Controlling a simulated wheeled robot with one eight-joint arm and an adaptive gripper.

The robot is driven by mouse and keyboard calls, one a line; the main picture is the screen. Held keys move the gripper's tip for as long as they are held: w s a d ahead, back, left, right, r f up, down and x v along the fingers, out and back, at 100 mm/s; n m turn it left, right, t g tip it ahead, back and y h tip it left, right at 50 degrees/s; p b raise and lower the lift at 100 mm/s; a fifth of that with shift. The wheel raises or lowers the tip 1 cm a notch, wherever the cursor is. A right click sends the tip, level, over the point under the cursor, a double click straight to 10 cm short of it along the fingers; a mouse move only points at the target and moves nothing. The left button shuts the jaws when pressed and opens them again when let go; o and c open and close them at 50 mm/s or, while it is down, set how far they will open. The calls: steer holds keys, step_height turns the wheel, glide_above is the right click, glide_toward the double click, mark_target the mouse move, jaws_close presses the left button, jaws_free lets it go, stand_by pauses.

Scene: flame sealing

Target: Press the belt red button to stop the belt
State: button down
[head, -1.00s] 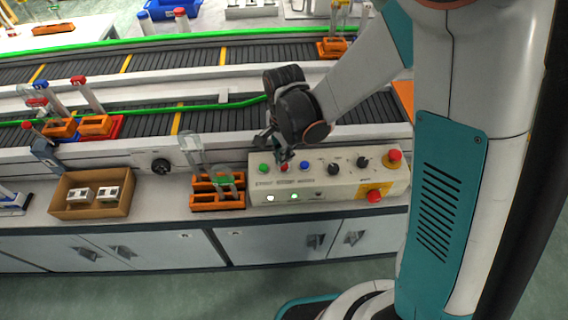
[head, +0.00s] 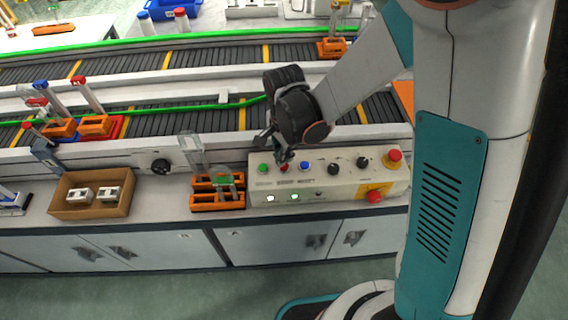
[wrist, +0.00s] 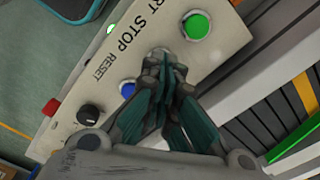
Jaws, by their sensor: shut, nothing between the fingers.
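The belt control box (head: 330,190) is a cream panel on the front counter. Its red stop button (head: 284,168) is small, between a green button (head: 263,168) and a blue button (head: 305,166). My gripper (head: 282,157) is shut and empty, pointing down with its fingertips right at the red button. In the wrist view, my fingertips (wrist: 163,62) cover the spot beside the word STOP and hide the red button. The green start button (wrist: 197,26) and blue reset button (wrist: 127,89) show on either side. I cannot tell whether the fingertips touch the button.
Black knobs (head: 334,168) and large red buttons (head: 394,156) sit further right on the panel. An orange rack (head: 218,203) stands close left of it. A cardboard box (head: 92,210) lies further left. The lower belt (head: 200,121) runs behind, carrying orange tube holders (head: 95,126).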

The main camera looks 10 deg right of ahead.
steer(key=shift+f+b, duration=0.9)
steer(key=shift+f, duration=0.2)
stand_by(0.6)
step_height(320, 180, up, 8)
steer(key=p, duration=0.5)
stand_by(0.3)
stand_by(0.5)
